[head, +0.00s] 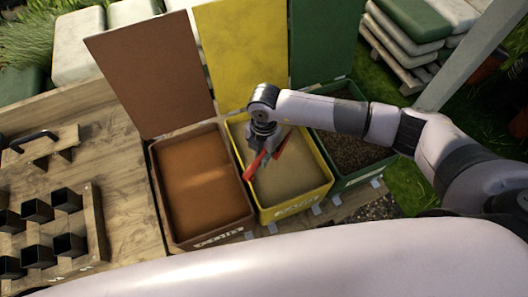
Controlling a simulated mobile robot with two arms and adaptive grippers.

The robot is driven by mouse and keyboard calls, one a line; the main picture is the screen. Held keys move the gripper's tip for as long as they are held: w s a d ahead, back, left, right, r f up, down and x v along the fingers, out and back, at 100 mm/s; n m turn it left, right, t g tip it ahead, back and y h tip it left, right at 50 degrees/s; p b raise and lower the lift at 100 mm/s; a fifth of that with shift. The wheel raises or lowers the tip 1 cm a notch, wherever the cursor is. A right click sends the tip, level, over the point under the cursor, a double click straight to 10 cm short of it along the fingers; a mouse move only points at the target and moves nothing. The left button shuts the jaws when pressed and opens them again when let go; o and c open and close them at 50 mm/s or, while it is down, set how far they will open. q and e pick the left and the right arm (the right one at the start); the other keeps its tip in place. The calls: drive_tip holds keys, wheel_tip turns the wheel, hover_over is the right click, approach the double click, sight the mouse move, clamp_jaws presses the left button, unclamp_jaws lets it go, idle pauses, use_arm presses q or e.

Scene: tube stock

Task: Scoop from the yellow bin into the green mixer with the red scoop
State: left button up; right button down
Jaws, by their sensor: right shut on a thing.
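The yellow bin (237,150) stands in the middle of three open bins and holds pale tan, sand-like material. My right gripper (264,146) is over the yellow bin, pointing down, shut on the red scoop (253,168). The scoop is over or in the back left part of the bin; I cannot tell whether it touches the material or carries any. Part of the scoop is hidden by the gripper. I see no green mixer in this view. My left gripper is not in view.
A brown bin (245,222) with orange-brown material stands left, and a green bin (339,186) with dark material right. Their raised lids stand behind. A wooden table (128,190) at left bears a rack with several black pots (66,199). Stacked sacks (408,52) lie at back right.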

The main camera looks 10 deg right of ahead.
drive_tip(key=shift+s+a+r+t, duration=0.1)
drive_tip(key=shift+s+a+r, duration=0.1)
drive_tip(key=shift+r, duration=0.3)
drive_tip(key=shift+s+a+r+t, duration=0.1)
drive_tip(key=shift+s+a+r, duration=0.1)
drive_tip(key=shift+r, duration=0.25)
drive_tip(key=shift+s+a+r+t, duration=0.1)
drive_tip(key=shift+s+a+r, duration=0.1)
drive_tip(key=shift+r, duration=0.3)
